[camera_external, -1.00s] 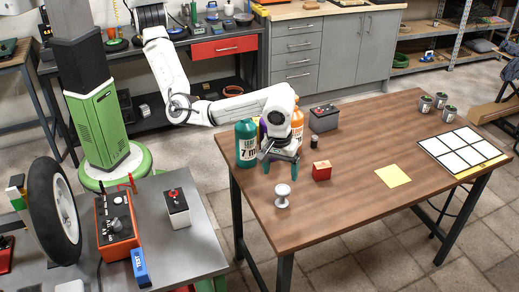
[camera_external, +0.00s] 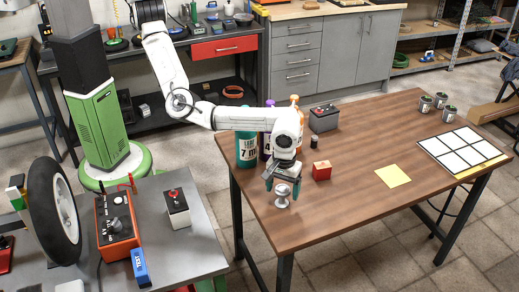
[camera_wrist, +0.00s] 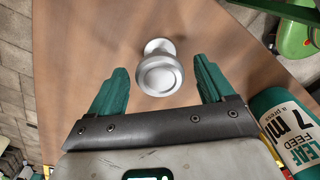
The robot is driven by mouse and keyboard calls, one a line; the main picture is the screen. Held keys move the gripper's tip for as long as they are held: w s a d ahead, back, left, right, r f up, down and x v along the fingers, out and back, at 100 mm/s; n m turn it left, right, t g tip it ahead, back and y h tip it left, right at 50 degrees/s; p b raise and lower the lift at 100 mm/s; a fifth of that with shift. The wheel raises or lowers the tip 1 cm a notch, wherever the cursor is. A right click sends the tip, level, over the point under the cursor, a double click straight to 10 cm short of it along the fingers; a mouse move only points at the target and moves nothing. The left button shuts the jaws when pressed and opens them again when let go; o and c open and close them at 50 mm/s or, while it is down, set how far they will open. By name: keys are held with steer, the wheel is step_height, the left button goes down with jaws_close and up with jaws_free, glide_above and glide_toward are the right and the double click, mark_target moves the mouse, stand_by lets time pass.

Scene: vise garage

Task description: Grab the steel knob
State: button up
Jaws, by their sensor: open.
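The steel knob (camera_external: 282,195) stands upright on the wooden table near its front left edge, a pale round head on a narrower stem and base. My gripper (camera_external: 283,187) is just above and behind it, pointing down, and partly overlaps it in the external view. In the wrist view the knob (camera_wrist: 159,74) lies between and slightly beyond the tips of the two green fingers of my gripper (camera_wrist: 155,75). The fingers are spread wide, with clear space on both sides of the knob. I see no contact.
A red block (camera_external: 321,171) sits close to the right of my gripper. Bottles, including a teal one (camera_external: 246,150), stand behind it at the table's left edge. A dark battery (camera_external: 324,118) and a small dark cylinder (camera_external: 314,141) are farther back. The front middle of the table is clear.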

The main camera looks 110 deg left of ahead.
steer(key=shift+f, duration=0.65)
steer(key=shift+c, duration=0.5)
steer(key=c, duration=1.1)
steer(key=shift+r, duration=0.1)
